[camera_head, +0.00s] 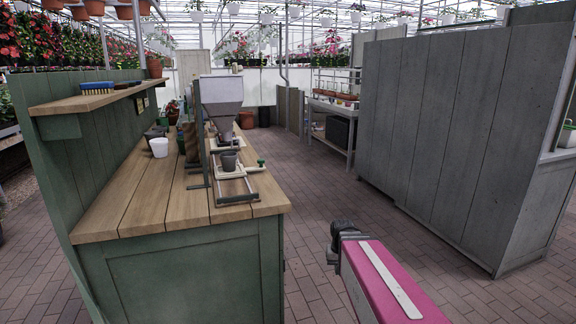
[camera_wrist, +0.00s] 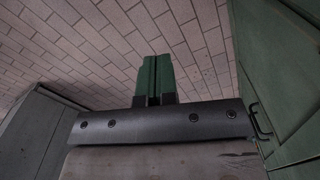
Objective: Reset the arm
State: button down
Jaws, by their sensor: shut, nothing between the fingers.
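My gripper (camera_wrist: 153,82) shows in the wrist view with its two green fingers pressed together, shut and empty. Brick floor lies beyond the fingertips. In the head view my pink arm link reaches in from the lower right, over the floor to the right of the workbench. The gripper itself cannot be made out in the head view.
A green workbench with a wooden top (camera_head: 118,212) stands on the left, bearing a grey hopper (camera_head: 221,95), a white pot (camera_head: 159,147) and a dark pot (camera_head: 229,160). A grey plank wall (camera_head: 450,120) stands on the right. Brick floor (camera_head: 318,190) between them is clear.

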jog(key=s, duration=0.1)
jog(key=s+f, duration=0.1)
jog(key=s, duration=0.1)
jog(key=s+f, duration=0.1)
jog(key=shift+s+d+f, duration=0.15)
jog(key=shift+s, duration=0.25)
